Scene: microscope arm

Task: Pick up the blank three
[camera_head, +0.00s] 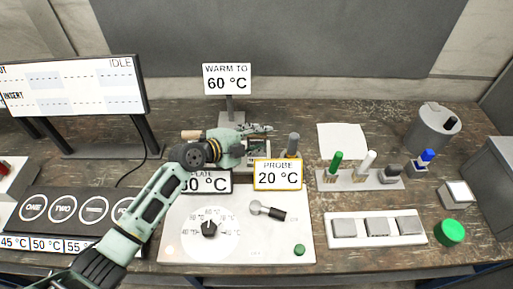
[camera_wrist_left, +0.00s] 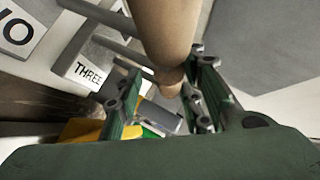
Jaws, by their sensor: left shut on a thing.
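My left gripper (camera_head: 258,130) is at the middle of the bench, over a pale device behind the dial panel. In the left wrist view its fingers (camera_wrist_left: 168,98) are shut around the narrow end of a tan, rounded handle (camera_wrist_left: 167,32). A tan piece (camera_head: 191,135) also sticks out left of the gripper in the head view. A pale block marked THREE (camera_wrist_left: 90,72) is left of the fingers, with grey rods beside it. I cannot tell whether the handle joins this block. My right gripper is not in view.
A dial panel (camera_head: 182,222) lies in front. Signs reading 60 °C (camera_head: 227,78) and 20 °C (camera_head: 277,174) stand close around the gripper. A rack (camera_head: 360,183) with coloured pegs is right. A screen (camera_head: 72,88) stands left, above a dark panel (camera_head: 77,229) with numbered circles.

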